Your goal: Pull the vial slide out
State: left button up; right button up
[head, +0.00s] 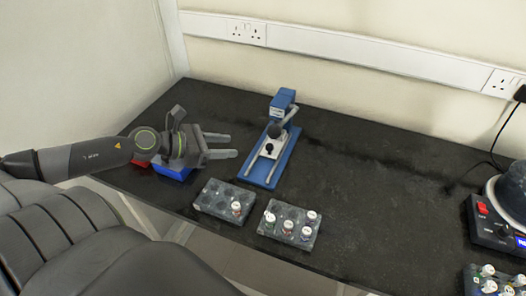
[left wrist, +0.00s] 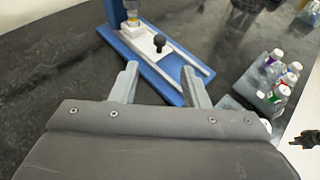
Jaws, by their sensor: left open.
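The vial slide (head: 267,149) is a pale plate with a black knob (head: 274,131), seated between rails on the blue base of a press (head: 283,103). In the left wrist view the slide (left wrist: 143,40) and knob (left wrist: 159,41) lie just beyond my fingertips. A vial with an orange band (left wrist: 132,21) stands at the slide's far end, under the press head. My left gripper (head: 233,146) is open and empty, left of the press and apart from the knob. It also shows in the left wrist view (left wrist: 160,69).
Two grey racks stand in front of the press: the left one (head: 212,206) holds a vial, the right one (head: 271,234) several. A blue bin (head: 172,174) and a red one sit under my left arm. A device with a red switch (head: 483,212) stands far right. The middle right is clear.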

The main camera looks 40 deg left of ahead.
aim_at(267, 146)
pick_arm(q)
jog(key=shift+x, duration=6)
grip_shut()
